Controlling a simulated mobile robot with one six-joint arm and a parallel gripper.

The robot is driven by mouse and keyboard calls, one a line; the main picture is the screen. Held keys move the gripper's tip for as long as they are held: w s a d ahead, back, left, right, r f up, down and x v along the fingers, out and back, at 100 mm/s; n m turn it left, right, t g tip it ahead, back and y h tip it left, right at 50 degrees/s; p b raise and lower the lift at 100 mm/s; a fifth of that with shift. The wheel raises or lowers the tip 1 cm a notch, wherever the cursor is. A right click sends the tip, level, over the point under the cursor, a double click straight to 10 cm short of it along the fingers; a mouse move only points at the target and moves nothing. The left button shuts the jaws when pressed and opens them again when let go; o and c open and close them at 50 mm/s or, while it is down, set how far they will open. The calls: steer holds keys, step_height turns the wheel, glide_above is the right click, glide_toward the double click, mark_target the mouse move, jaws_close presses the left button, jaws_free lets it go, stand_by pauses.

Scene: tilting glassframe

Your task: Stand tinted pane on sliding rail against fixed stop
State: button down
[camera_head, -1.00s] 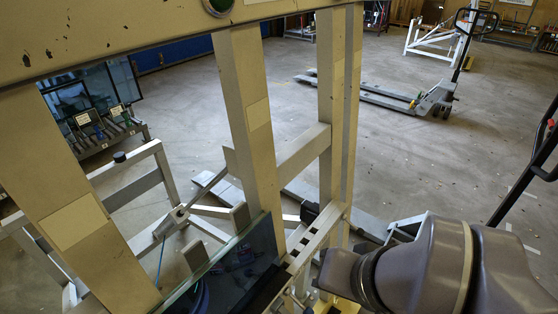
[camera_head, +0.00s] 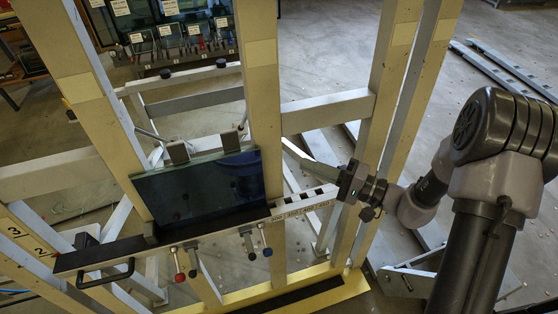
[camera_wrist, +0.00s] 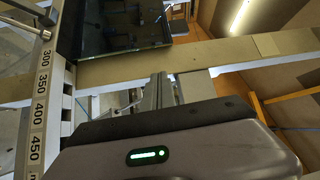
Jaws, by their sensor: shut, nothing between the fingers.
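The dark tinted pane (camera_head: 198,188) stands on its long edge on the rail (camera_head: 112,253), leaning back on the frame's uprights. A small dark block (camera_head: 150,233) is at the pane's lower left corner; I cannot tell whether they touch or whether this is the fixed stop. My gripper (camera_head: 340,180) is beyond the rail's right end, apart from the pane. Its closed, empty fingers (camera_wrist: 161,88) show in the wrist view. The pane's lower part (camera_wrist: 115,25) shows at the top there, beside the numbered scale (camera_wrist: 40,110).
Cream uprights (camera_head: 258,90) and a crossbar (camera_head: 325,110) surround the pane. Open floor (camera_head: 330,45) lies behind.

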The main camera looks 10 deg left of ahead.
mark_target(258, 162)
steer(key=x, duration=0.5)
steer(key=shift+a, duration=0.45)
steer(key=shift+s+a+b, duration=0.2)
steer(key=shift+s+a, duration=0.3)
steer(key=shift+a, duration=0.25)
steer(key=shift+s+a+b, duration=0.2)
steer(key=shift+s+a, duration=0.3)
steer(key=shift+a, duration=0.3)
steer(key=shift+s+a+f+b, duration=0.2)
steer(key=shift+s+a+b, duration=0.2)
steer(key=shift+a+b, duration=0.35)
steer(key=shift+s+b, duration=0.2)
steer(key=shift+b, duration=0.1)
steer(key=shift+r, duration=0.2)
